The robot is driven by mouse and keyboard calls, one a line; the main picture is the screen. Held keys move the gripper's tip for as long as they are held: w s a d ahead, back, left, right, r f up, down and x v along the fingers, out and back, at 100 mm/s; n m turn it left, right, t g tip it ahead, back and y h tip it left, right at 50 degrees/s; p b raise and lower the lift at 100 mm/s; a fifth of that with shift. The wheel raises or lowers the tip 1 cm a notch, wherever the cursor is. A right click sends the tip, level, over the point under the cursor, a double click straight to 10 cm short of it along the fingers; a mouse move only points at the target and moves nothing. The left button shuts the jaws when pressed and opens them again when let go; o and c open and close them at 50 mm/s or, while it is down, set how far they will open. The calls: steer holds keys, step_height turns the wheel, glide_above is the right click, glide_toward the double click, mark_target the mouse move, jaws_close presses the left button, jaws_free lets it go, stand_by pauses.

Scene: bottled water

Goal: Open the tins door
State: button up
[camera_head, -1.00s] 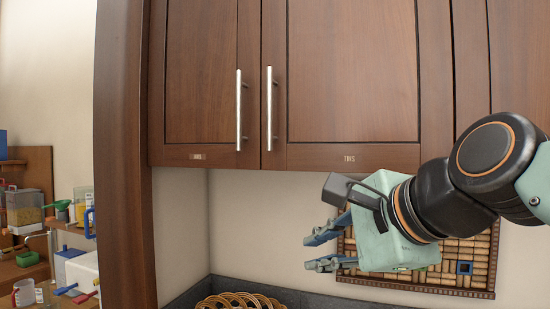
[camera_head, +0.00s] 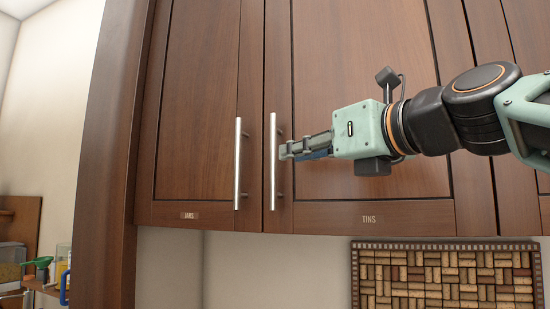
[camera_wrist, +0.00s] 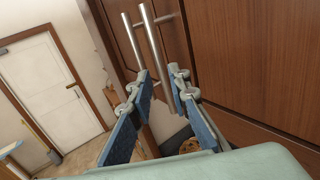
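The tins door (camera_head: 365,110), brown wood with a TINS label at its lower edge, is shut. Its upright metal handle (camera_head: 272,185) is at the door's left side. My gripper (camera_head: 284,152) comes from the right, with its fingertips at the handle. In the wrist view my gripper (camera_wrist: 160,73) has its blue-grey fingers apart, and the tins handle (camera_wrist: 153,40) runs down between or just behind the tips. Contact cannot be made out.
The jars door (camera_head: 195,110) is shut on the left, with its own handle (camera_head: 238,165) close to the tins handle. A cork board (camera_head: 445,280) hangs below. In the wrist view a white room door (camera_wrist: 50,90) is at left.

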mark_target(275, 158)
steer(key=p+x, duration=0.1)
steer(key=x, duration=0.6)
steer(key=shift+w+a, duration=0.2)
steer(key=shift+w, duration=0.1)
steer(key=shift+c, duration=0.4)
jaws_close()
